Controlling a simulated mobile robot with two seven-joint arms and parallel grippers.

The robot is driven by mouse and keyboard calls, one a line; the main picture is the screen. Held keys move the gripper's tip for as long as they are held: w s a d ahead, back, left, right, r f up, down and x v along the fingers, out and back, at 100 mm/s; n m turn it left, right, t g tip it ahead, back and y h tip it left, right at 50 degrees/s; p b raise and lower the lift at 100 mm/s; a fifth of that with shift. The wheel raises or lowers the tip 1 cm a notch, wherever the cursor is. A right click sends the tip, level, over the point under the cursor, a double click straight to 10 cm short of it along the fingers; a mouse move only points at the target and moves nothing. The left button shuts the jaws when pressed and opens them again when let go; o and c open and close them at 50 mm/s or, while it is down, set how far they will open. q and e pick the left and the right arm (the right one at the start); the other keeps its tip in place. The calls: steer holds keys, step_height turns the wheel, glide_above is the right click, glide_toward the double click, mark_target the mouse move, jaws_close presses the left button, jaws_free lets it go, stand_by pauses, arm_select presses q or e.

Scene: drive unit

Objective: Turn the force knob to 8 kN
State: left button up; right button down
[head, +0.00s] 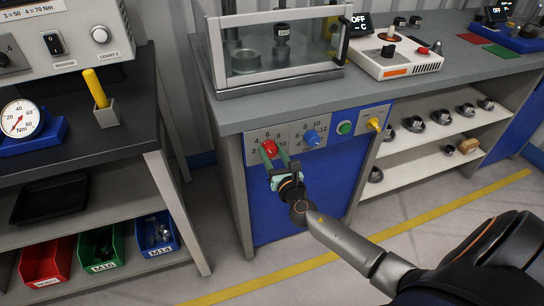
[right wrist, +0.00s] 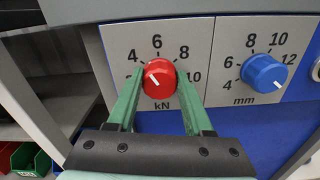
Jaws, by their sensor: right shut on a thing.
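The red force knob (head: 269,147) sits on the grey front panel under the right bench, with a dial marked in kN. It also shows in the right wrist view (right wrist: 162,86), where its white line points up and left, roughly toward the 4. The 8 is at its upper right. My right gripper (head: 272,153) is shut on the red knob, with one green finger on each side, in the right wrist view too (right wrist: 159,92). The fingers partly cover the dial's low end. My left gripper is not in view.
A blue mm knob (right wrist: 264,74) is close on the right of the red one. Further right are a green button (head: 344,128) and a yellow knob (head: 374,124). The bench edge overhangs just above the panel. A left bench (head: 110,140) stands across a gap.

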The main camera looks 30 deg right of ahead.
steer(key=m+b, duration=0.1)
steer(key=m, duration=0.1)
steer(key=shift+f+m, duration=0.2)
steer(key=shift+m, duration=0.2)
steer(key=m+b, duration=0.2)
steer(key=m, duration=0.1)
steer(key=shift+d+m, duration=0.1)
steer(key=shift+m, duration=0.2)
steer(key=m+b, duration=0.1)
steer(key=m, duration=0.2)
steer(key=shift+m, duration=0.3)
steer(key=m+b, duration=0.1)
steer(key=m, duration=0.3)
steer(key=shift+m, duration=0.7)
steer(key=shift+c, duration=1.5)
jaws_free()
